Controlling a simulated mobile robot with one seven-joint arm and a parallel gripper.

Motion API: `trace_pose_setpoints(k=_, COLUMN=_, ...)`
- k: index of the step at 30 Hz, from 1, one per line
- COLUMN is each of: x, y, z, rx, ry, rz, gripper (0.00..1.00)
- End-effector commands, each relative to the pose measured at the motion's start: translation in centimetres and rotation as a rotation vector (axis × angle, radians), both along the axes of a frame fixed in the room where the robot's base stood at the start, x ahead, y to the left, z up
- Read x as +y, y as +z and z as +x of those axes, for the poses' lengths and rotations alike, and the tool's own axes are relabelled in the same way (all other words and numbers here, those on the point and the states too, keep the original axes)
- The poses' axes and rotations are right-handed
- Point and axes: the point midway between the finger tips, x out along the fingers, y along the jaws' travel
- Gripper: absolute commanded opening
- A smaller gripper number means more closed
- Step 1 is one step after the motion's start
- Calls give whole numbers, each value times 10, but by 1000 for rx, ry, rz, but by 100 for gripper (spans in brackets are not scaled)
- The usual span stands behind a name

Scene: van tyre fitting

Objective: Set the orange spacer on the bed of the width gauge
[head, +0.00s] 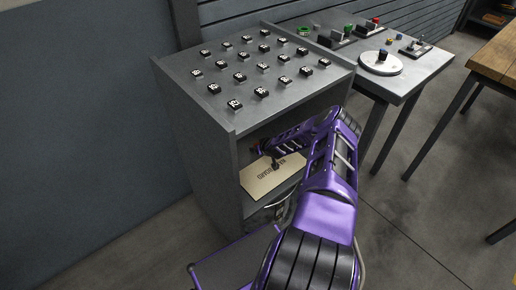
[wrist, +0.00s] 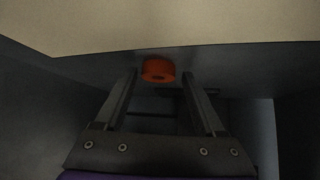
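The orange spacer (wrist: 158,71) is a short round piece in the wrist view, at the fingertips and below the edge of a tan board. My gripper (wrist: 160,84) is open, its two fingers spread left and right. The spacer lies at the far end of the gap, touching neither finger that I can see. The width gauge may be the small dark device (head: 415,48) on the side table, but I cannot tell for certain.
Several black blocks stand on the cabinet top. The side table (head: 425,70) holds a white round plate (head: 381,66) and small devices. A wooden bench (head: 497,58) stands right.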

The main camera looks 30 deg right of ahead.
Motion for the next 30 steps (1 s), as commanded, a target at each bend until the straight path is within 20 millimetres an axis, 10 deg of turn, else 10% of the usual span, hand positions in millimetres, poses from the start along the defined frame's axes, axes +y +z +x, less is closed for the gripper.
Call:
trace_pose_setpoints(k=11, x=0, y=0, z=0, rx=0, ry=0, rz=0, gripper=1)
trace_pose_setpoints(k=30, x=0, y=36, z=1, rx=-1, ry=2, rz=-4, gripper=0)
